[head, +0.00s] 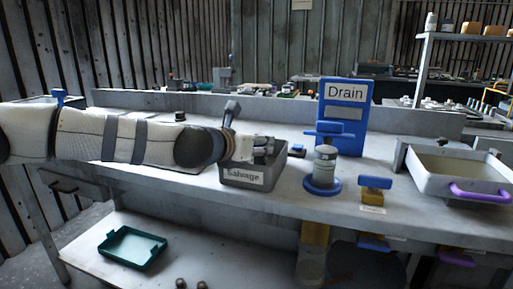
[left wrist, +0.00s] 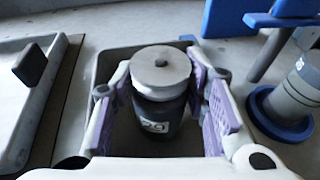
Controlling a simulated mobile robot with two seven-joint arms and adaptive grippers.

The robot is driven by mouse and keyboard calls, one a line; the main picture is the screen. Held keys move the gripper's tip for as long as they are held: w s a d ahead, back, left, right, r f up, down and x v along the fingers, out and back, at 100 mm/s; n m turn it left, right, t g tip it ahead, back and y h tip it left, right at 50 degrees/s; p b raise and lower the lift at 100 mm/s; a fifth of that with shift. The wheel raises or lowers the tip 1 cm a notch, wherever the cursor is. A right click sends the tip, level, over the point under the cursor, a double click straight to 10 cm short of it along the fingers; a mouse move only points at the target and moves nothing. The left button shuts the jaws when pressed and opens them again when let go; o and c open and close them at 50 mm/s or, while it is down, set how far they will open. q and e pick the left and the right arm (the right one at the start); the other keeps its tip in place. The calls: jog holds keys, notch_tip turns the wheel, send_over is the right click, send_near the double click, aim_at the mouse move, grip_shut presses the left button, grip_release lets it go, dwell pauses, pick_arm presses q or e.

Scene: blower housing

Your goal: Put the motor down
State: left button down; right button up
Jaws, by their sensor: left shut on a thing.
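The motor (left wrist: 160,100) is a dark cylinder with a pale round cap and a white number label. In the left wrist view it stands roughly upright between the purple-padded fingers of my left gripper (left wrist: 163,92). My left gripper (head: 266,150) is shut on it, at the grey Salvage bin (head: 242,178). The bin's rim (left wrist: 105,66) surrounds the motor and fingers in the left wrist view. I cannot tell whether the motor touches the bin floor. In the head view the gripper and bin hide the motor. My right gripper is not in view.
Right of the bin, a grey cylinder (head: 325,160) stands on a blue round base, before the blue Drain panel (head: 346,95). A blue-topped yellow block (head: 374,188) and a grey tray with purple handle (head: 460,172) are farther right. A teal tray (head: 132,249) lies on the lower shelf.

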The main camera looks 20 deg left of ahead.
pick_arm(q)
jog(key=c, duration=0.9)
grip_release()
jog(key=shift+c, duration=0.2)
jog(key=p+v, duration=0.1)
jog(key=v, duration=1.1)
jog(key=shift+p, duration=0.3)
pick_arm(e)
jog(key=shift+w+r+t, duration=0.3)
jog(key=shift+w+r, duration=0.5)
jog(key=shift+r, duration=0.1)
pick_arm(q)
jog(key=shift+f, duration=0.1)
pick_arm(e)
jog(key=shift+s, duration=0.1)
